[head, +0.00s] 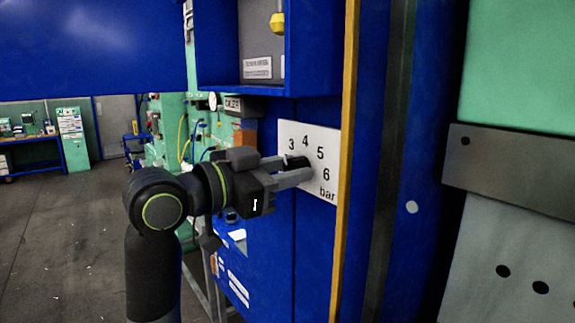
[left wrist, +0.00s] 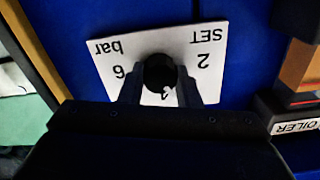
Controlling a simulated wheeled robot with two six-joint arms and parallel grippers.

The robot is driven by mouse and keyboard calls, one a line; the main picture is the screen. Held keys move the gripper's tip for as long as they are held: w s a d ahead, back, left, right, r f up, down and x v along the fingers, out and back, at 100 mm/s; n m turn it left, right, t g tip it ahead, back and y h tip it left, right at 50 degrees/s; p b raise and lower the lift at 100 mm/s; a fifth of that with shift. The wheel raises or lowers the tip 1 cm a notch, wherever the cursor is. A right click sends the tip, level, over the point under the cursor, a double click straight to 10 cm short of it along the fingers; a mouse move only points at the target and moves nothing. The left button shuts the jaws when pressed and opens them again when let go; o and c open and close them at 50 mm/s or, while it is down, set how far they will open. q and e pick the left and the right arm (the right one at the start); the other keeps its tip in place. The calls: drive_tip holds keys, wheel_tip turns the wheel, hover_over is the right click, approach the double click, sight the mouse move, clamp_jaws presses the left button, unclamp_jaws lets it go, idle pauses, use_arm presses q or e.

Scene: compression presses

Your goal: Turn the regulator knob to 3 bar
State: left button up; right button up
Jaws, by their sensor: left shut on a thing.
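The regulator knob (head: 297,161) is round and black. It sits in front of a white scale plate (head: 324,142) on a blue panel, and the head view shows 3, 4, 5, 6 and "bar" on the plate. My left gripper (head: 300,169) reaches in from the left with its fingers around the knob. In the left wrist view the plate (left wrist: 207,82) appears upside down, with "SET", 2, 6 and "bar" legible. There the knob (left wrist: 159,70) lies between the fingertips of the left gripper (left wrist: 160,82). I cannot tell where the knob points. My right gripper is not in view.
A blue box (head: 320,50) juts out above the plate. A yellow edge strip (head: 345,150) runs vertically just right of the plate. An "OILER" label (left wrist: 297,126) shows beside the gripper in the left wrist view. The floor at left (head: 60,230) is clear.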

use_arm(q)
drive_tip(key=shift+f+n+p, duration=0.1)
drive_tip(key=shift+n+p, duration=0.25)
drive_tip(key=shift+n, duration=0.85)
drive_tip(key=o, duration=1)
drive_tip(key=shift+b+v, duration=2.35)
drive_tip(key=shift+v, duration=6.4)
